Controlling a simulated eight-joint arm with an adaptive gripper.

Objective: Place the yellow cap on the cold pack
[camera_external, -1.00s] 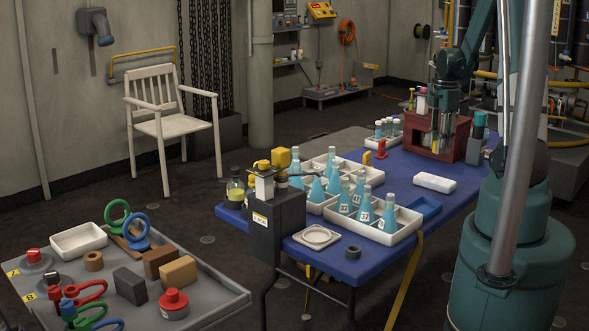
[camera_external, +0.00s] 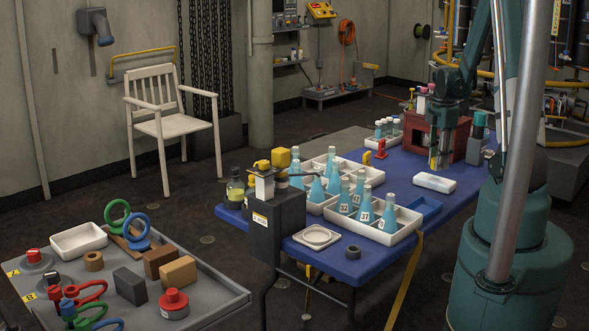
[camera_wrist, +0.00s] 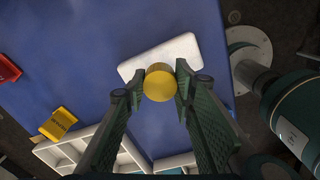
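The yellow cap (camera_wrist: 159,84) is round and sits between the fingertips of my gripper (camera_wrist: 160,80) in the wrist view, with a finger against each side. The cold pack is a white rounded slab (camera_external: 435,182) lying flat on the blue table. In the wrist view the cold pack (camera_wrist: 172,52) lies below and just beyond the cap, which hides part of its near edge. In the external view my gripper (camera_external: 437,163) points down just behind the cold pack, above the table. The cap is too small there to make out clearly.
A dark red rack (camera_external: 458,146) stands close behind my gripper. A red item (camera_external: 381,149) and a yellow item (camera_wrist: 58,123) stand left. Bare blue table (camera_wrist: 100,40) surrounds the cold pack.

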